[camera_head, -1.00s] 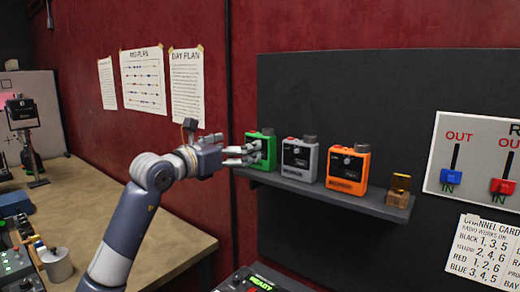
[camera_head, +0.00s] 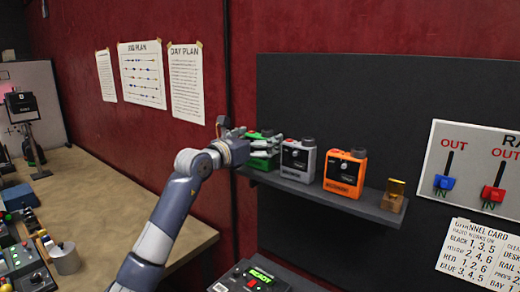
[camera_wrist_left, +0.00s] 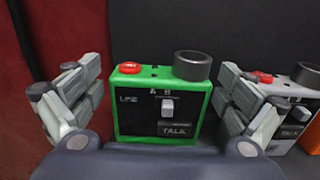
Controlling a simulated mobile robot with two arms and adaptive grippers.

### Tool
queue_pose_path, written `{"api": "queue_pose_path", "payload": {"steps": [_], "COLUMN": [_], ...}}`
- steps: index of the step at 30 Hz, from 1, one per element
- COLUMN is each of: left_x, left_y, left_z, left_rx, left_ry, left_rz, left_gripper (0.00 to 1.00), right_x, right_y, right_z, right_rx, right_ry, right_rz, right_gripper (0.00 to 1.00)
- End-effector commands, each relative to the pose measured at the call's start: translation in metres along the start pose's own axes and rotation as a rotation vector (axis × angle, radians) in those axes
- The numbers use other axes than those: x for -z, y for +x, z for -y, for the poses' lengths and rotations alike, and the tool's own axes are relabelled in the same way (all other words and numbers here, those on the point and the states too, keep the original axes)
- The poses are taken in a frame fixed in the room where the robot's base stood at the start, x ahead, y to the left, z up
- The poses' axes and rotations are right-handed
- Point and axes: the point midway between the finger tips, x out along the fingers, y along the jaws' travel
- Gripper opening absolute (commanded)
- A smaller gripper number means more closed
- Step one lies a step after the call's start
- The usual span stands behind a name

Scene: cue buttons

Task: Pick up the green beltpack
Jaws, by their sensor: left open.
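The green beltpack (camera_head: 264,160) stands upright at the left end of the wall shelf (camera_head: 330,200). It is partly hidden behind my left gripper (camera_head: 262,148) in the head view. In the left wrist view the green beltpack (camera_wrist_left: 160,105) shows its red button, dark knob, A/B switch and TALK label. My left gripper (camera_wrist_left: 155,105) is open, with one finger to each side of the beltpack and a gap visible at both sides. The right finger is close to the grey beltpack. My right gripper is not in view.
A grey beltpack (camera_head: 297,162) stands just right of the green one, then an orange beltpack (camera_head: 345,172) and a small wooden block with a yellow piece (camera_head: 394,196). A switch panel (camera_head: 478,172) is on the wall at right. A desk (camera_head: 120,205) lies to the left.

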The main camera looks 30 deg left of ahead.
Motion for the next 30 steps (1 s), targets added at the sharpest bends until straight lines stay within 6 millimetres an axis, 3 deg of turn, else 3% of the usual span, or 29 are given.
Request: {"api": "queue_pose_path", "payload": {"steps": [2, 9, 23, 30], "left_x": [0.000, 0.000, -0.006, -0.036], "left_y": [0.000, 0.000, -0.001, -0.001], "left_z": [0.000, 0.000, 0.000, -0.001], "left_rx": [0.000, 0.000, 0.000, -0.001], "left_ry": [0.000, -0.001, 0.000, 0.001], "left_rz": [0.000, -0.001, 0.003, 0.009], "left_gripper": [0.92, 0.41, 0.41, 0.41], "right_x": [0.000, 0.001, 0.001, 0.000], "right_y": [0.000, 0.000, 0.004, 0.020], "right_z": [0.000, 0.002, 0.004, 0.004], "right_rx": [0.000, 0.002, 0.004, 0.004], "right_ry": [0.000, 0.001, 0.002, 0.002], "right_rz": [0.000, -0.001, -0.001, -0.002], "right_gripper": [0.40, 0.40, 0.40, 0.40]}}
